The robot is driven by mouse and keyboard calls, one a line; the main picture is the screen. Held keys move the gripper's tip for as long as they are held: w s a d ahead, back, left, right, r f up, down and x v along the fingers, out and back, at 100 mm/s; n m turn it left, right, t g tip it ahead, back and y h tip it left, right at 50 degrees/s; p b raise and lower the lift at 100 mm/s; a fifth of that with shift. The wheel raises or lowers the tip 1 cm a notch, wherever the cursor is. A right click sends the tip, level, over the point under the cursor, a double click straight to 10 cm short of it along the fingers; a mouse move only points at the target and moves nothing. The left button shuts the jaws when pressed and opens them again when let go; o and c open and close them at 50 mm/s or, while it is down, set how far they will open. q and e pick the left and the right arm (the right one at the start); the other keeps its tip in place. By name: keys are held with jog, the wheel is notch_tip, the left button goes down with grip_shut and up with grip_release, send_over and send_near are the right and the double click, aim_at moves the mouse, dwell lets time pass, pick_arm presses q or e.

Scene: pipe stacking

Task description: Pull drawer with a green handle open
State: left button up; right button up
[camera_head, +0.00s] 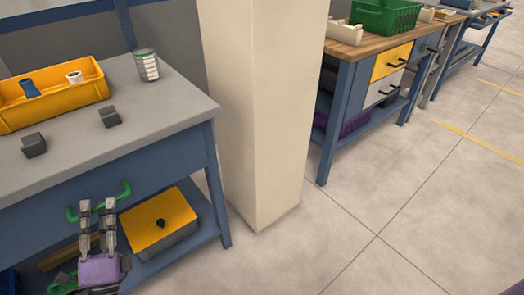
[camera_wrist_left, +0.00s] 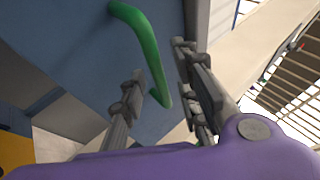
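The green handle (camera_head: 122,190) is on the blue drawer front (camera_head: 150,172) under the grey worktop at left. The drawer front looks flush with the bench. My left gripper (camera_head: 98,206) is open in front of the handle, its fingers covering the handle's middle in the head view. In the left wrist view the green handle (camera_wrist_left: 140,38) runs from upper left down to its lower end between the two open fingers of my gripper (camera_wrist_left: 160,70). No finger is closed on it; whether one touches it I cannot tell. My right gripper is not in view.
The bench top holds a yellow bin (camera_head: 50,104), two dark blocks and a can (camera_head: 147,65). A yellow-lidded box (camera_head: 160,222) sits on the lower shelf. A beige pillar (camera_head: 260,110) stands right of the bench. Floor (camera_head: 370,220) is open further right.

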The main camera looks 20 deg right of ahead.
pick_arm(q)
jog(key=shift+w+d+r, duration=0.1)
jog(key=shift+w+r, duration=0.2)
jog(key=shift+w, duration=0.25)
grip_shut()
